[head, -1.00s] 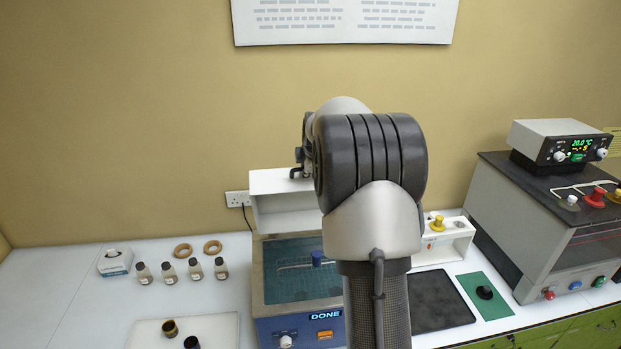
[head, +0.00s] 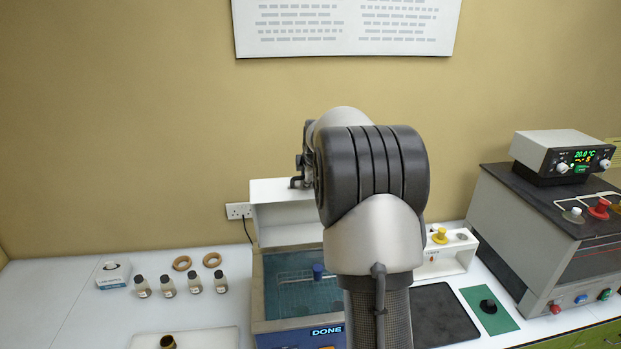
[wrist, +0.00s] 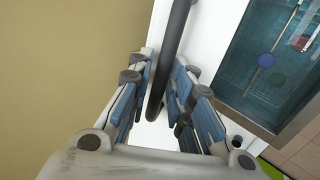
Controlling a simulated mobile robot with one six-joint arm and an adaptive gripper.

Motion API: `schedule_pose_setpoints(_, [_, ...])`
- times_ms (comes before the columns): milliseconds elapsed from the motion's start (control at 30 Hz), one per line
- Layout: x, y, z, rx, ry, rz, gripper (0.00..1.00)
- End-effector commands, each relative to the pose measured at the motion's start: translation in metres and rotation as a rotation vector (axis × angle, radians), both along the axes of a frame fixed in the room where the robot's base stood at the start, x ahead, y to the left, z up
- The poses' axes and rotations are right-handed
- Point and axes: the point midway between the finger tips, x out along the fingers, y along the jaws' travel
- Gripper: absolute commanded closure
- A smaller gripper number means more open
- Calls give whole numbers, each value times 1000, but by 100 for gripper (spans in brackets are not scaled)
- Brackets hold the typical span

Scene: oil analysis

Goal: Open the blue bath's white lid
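The blue bath (head: 300,340) stands on the bench, partly behind my arm. Its top is uncovered, showing teal liquid (head: 290,290) with a rack and a blue knob. The white lid (head: 282,190) is raised at the bath's rear; it also shows in the wrist view (wrist: 213,45). In the wrist view a dark bar, seemingly the lid's handle (wrist: 178,30), runs between the fingers of my gripper (wrist: 160,80). The fingers look apart, with a gap on the bar's left side; the right finger is close to or touching it. My arm hides most of the gripper in the head view.
A grey instrument (head: 540,230) with coloured knobs stands at right. A white holder with a yellow knob (head: 439,236), a black mat (head: 445,318) and a green mat (head: 500,318) lie between. Several bottles (head: 195,284), two rings and a small box (head: 113,274) are at left.

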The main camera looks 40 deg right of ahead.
Motion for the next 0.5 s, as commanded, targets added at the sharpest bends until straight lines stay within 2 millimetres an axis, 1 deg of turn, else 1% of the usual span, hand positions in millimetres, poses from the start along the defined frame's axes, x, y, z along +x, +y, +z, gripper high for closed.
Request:
schedule_pose_setpoints(133, [-2, 1, 2, 1, 1, -1, 81])
schedule_pose_setpoints(233, [-7, 4, 10, 1, 0, -1, 81])
schedule_pose_setpoints(367, [-21, 13, 29, 0, -2, -1, 81])
schedule_pose_setpoints(500, [-38, 23, 53, -2, -3, 0, 81])
